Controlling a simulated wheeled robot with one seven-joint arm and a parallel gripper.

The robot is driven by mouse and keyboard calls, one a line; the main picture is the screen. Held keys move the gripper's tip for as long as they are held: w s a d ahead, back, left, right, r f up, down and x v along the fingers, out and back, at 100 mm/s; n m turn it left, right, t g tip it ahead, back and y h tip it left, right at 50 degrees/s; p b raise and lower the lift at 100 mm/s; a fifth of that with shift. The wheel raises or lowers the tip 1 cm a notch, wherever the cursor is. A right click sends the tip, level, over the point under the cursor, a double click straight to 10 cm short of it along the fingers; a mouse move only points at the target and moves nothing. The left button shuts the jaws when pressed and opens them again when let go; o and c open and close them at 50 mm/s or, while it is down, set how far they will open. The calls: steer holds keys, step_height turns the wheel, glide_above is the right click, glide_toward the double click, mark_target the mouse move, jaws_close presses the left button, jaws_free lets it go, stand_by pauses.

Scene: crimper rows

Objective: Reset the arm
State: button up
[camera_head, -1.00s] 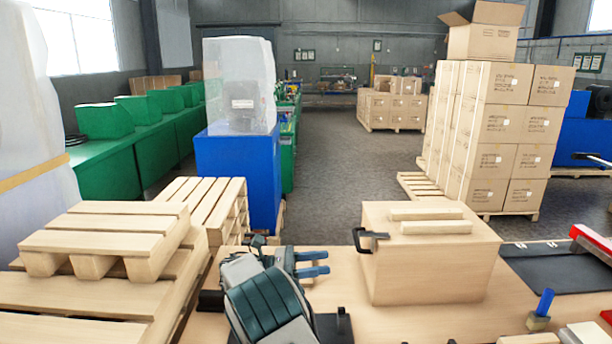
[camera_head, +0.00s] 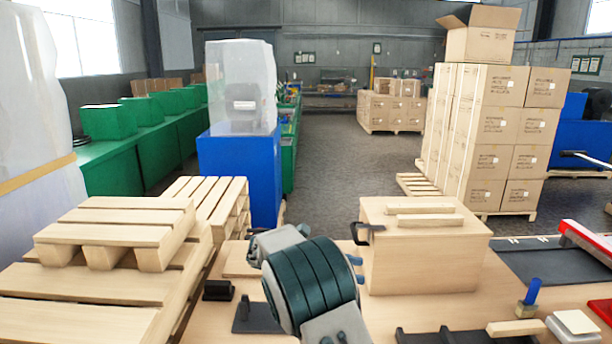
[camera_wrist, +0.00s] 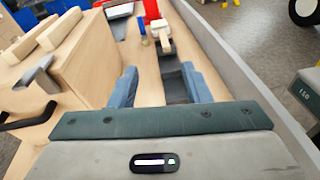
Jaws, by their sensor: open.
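My gripper (camera_wrist: 161,84) is open in the wrist view, its two blue fingers spread with nothing held between them. In the head view my arm's dark green and grey wrist hides most of the gripper; only small blue bits show at its right side, by the wooden box. The wooden box (camera_head: 425,258) stands on the workbench (camera_head: 440,308) with a dark handle (camera_head: 368,234) on its left side. In the wrist view the box (camera_wrist: 85,68) lies to the left of the fingers; I cannot tell the exact gap in the head view.
Stacked pallets (camera_head: 105,240) stand close on the left. Dark trays (camera_head: 550,262), a red-topped part (camera_head: 588,240), a blue-handled tool (camera_head: 530,294) and a white block (camera_head: 574,326) are on the right of the bench. Stacked cartons (camera_head: 490,140) stand behind; the floor aisle is clear.

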steer(key=s+d+m+y, duration=0.6)
steer(key=s+d+y, duration=0.2)
steer(key=s, duration=0.4)
steer(key=s+a+f+m+t+y, duration=0.1)
steer(key=s+m+y, duration=0.3)
steer(key=s, duration=0.4)
steer(key=s+a+m+t+y, duration=0.2)
steer(key=s+m, duration=0.4)
steer(key=s, duration=0.3)
steer(key=shift+a+f+t+y, duration=0.15)
steer(key=shift+f+t+y, duration=0.2)
steer(key=shift+t+y, duration=0.5)
